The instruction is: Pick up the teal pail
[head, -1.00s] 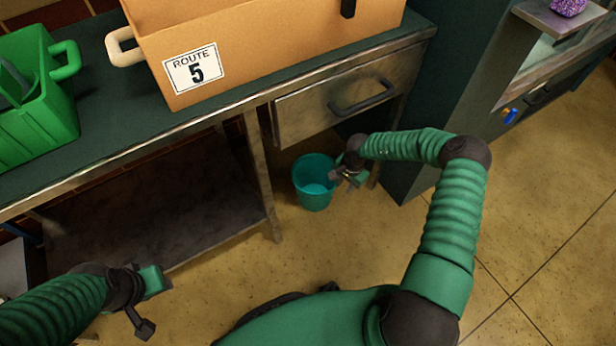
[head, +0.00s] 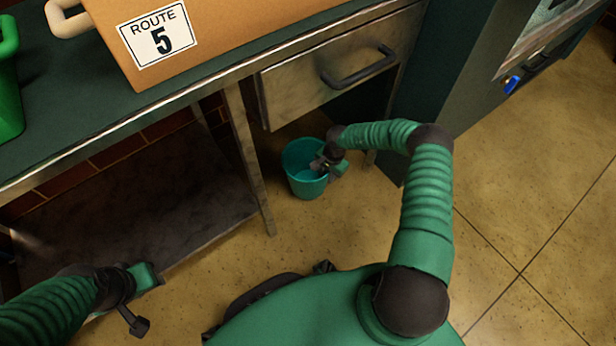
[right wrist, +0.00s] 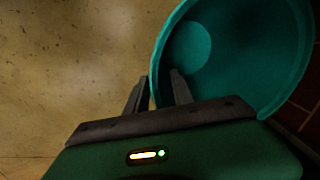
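The teal pail (head: 300,180) stands upright on the floor under the drawer, beside the bench leg. It looks empty. It fills the upper right of the right wrist view (right wrist: 240,75). My right gripper (head: 320,164) is at the pail's right rim in the head view. In the right wrist view its fingers (right wrist: 159,82) are apart and straddle the rim, one outside and one inside, with a gap beside the wall. My left gripper (head: 146,300) is open and empty at the lower left, away from the pail.
The workbench (head: 60,115) has a drawer (head: 325,75) above the pail and a lower shelf (head: 130,205) to its left. A "Route 5" box (head: 215,35) and a green container (head: 8,90) stand on top. A dark cabinet (head: 455,75) is at right. Floor (head: 540,210) at right is clear.

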